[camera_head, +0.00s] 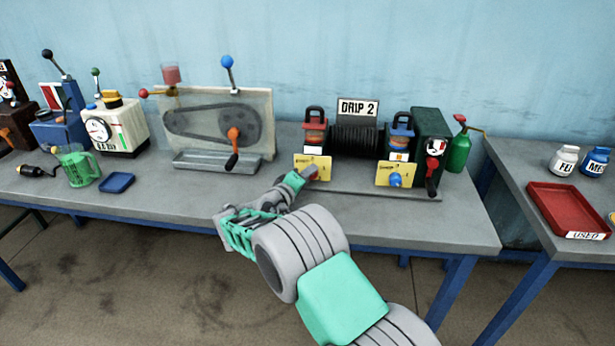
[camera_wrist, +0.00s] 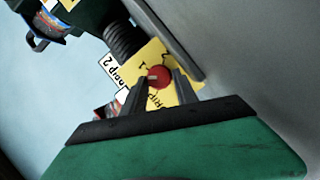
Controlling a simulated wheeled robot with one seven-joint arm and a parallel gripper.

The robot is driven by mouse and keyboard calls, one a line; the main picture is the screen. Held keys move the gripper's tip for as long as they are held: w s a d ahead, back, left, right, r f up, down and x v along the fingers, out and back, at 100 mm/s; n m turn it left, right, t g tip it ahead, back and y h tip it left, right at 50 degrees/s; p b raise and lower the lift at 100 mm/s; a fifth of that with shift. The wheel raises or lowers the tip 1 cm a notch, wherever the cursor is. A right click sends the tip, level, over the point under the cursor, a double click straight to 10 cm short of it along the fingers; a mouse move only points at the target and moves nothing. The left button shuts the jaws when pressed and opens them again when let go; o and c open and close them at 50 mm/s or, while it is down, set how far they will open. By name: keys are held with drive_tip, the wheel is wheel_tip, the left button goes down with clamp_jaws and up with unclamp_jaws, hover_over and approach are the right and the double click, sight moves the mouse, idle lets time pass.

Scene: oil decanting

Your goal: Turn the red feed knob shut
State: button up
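The red feed knob (camera_wrist: 159,77) is round with a pale pointer mark, on a yellow plate (camera_head: 309,161) marked with numbers. In the wrist view the mark lies toward the left of the knob. The plate is at the left front of the "DRIP 2" unit (camera_head: 357,140). My gripper (camera_wrist: 162,82) is at the knob, one dark finger on each side of it. I cannot tell whether the fingers press on it or stand slightly apart.
A blue knob (camera_head: 396,180) on a second yellow plate is to the right. A green oil can (camera_head: 460,150) stands at the right end. To the left are a metal trough (camera_head: 218,161), an orange-handled crank (camera_head: 233,148) and a blue dish (camera_head: 117,183). The bench's front is mostly clear.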

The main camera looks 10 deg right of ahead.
drive_tip(key=shift+o, duration=0.6)
drive_tip(key=v, duration=0.8)
